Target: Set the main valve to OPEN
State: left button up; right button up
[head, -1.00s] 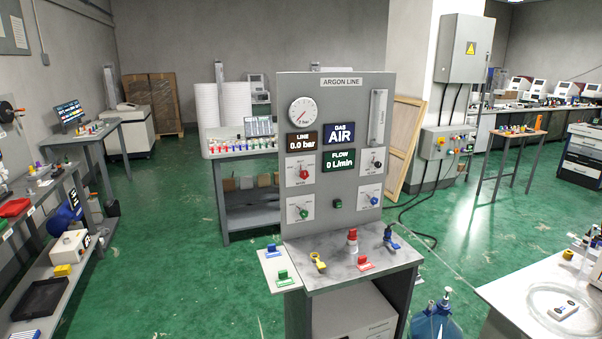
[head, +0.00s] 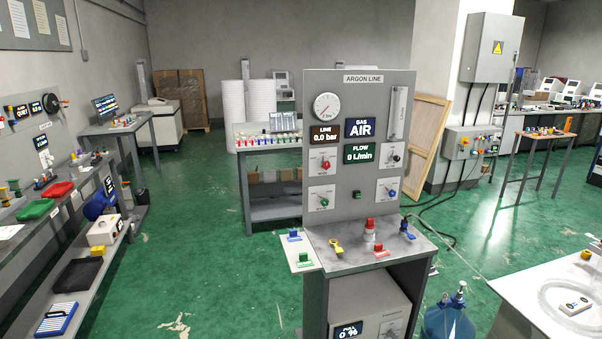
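The main valve (head: 324,164) is a red knob on a white plate, at the upper left of the valves on the grey ARGON LINE panel (head: 360,79). Its small label and exact setting are too small to read for certain. The line display (head: 325,136) reads 0.0 bar, the gas display (head: 360,129) reads AIR, and the flow display (head: 363,154) reads 0 L/min. A round gauge (head: 326,106) sits above them. Neither of my grippers is in view.
Other knobs are green (head: 323,199), black (head: 395,158) and blue (head: 391,192). The panel's shelf (head: 345,262) carries a yellow key-like item (head: 337,247) and red and blue pieces. A blue bottle (head: 449,320) stands right of the stand. Green floor (head: 220,270) is clear on the left.

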aim_at(325, 164)
jog(key=u, duration=0.45)
jog(key=k, duration=1)
jog(key=z, duration=0.6)
jog(key=i, duration=1.6)
jog(key=u, duration=0.35)
